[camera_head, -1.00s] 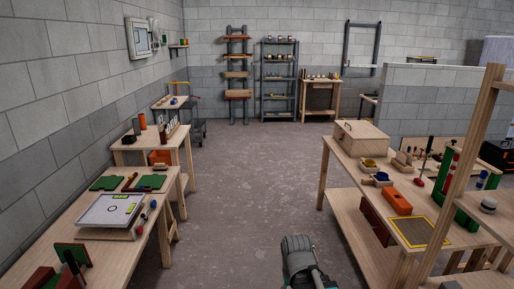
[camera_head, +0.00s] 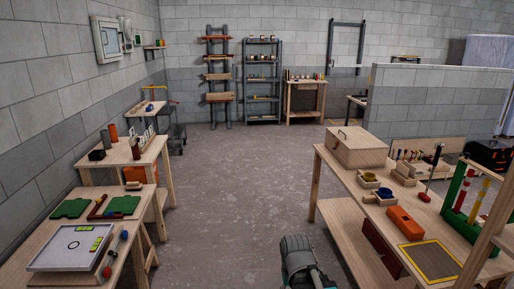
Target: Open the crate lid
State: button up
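The wooden crate (camera_head: 356,149) stands at the far left corner of the right-hand workbench. Its flat lid (camera_head: 357,138) is shut, with a small dark handle on top near the left side. A piece of my arm (camera_head: 300,262) shows at the bottom edge, right of the middle, well short of the crate. My gripper's fingers cannot be made out, so I cannot see whether it holds anything.
The right workbench (camera_head: 387,226) also bears an orange block (camera_head: 405,223), small trays with cups and a yellow-edged mat (camera_head: 429,260). Left benches hold a white board (camera_head: 76,247) and green pieces. The concrete floor (camera_head: 235,195) between is clear.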

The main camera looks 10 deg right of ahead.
aim_at(353, 137)
jog(key=z, duration=0.1)
jog(key=i, duration=1.55)
jog(key=z, duration=0.4)
jog(key=i, duration=2)
jog(key=z, duration=0.2)
